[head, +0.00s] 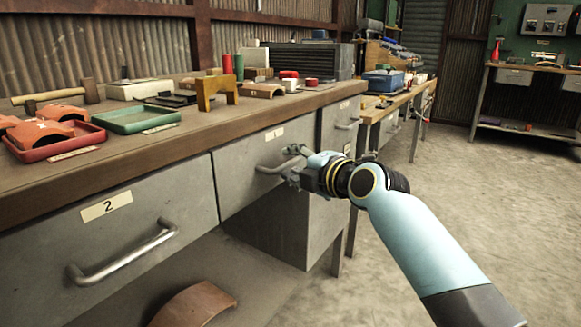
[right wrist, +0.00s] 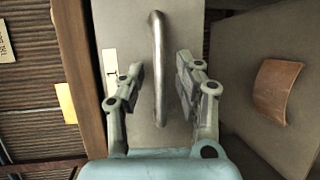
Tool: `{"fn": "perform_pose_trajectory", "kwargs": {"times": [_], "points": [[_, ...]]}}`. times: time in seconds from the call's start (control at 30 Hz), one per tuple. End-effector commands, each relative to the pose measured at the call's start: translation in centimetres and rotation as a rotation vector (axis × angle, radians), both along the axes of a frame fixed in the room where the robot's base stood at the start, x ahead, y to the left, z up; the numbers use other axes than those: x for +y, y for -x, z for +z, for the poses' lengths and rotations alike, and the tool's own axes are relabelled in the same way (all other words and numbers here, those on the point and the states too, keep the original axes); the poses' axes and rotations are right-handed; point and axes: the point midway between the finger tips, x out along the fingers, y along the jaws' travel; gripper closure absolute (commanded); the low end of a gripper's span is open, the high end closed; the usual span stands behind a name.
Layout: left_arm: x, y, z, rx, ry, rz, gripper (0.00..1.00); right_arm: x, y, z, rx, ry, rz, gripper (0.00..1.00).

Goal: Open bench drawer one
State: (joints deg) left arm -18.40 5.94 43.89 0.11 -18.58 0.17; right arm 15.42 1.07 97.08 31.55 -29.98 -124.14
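Drawer one (head: 240,165) is a grey front under the wooden bench top, with a label reading 1 (head: 275,133). It looks shut and flush with the bench. Its curved metal handle (head: 268,170) also shows in the right wrist view (right wrist: 157,60), running lengthwise between my fingers. My right gripper (head: 292,164) is at the handle's right part, partly hiding it. In the right wrist view the right gripper (right wrist: 160,78) is open, a finger on either side of the handle, with gaps visible. My left gripper is not in view.
Drawer two (head: 110,232) with its own handle (head: 125,256) is at the left. A green tray (head: 138,121), a red tray (head: 60,151) and a mallet (head: 60,95) lie on the bench. A curved brown piece (head: 195,305) lies below. The floor at right is clear.

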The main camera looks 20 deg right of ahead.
Motion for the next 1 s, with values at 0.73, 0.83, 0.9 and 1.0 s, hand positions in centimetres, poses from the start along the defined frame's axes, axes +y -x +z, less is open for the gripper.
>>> {"fn": "perform_pose_trajectory", "kwargs": {"times": [0.73,0.83,0.9,1.0], "points": [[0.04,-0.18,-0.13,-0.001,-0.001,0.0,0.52,0.31,-1.13,-0.22,0.001,0.001,0.0,1.0],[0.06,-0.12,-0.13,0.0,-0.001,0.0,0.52,0.31,-1.13,-0.21,0.001,0.001,0.0,1.0],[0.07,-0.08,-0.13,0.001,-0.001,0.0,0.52,0.31,-1.13,-0.21,0.0,0.001,0.0,1.0],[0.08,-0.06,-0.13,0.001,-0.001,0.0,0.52,0.31,-1.13,-0.2,0.0,0.001,0.0,1.0]]}}
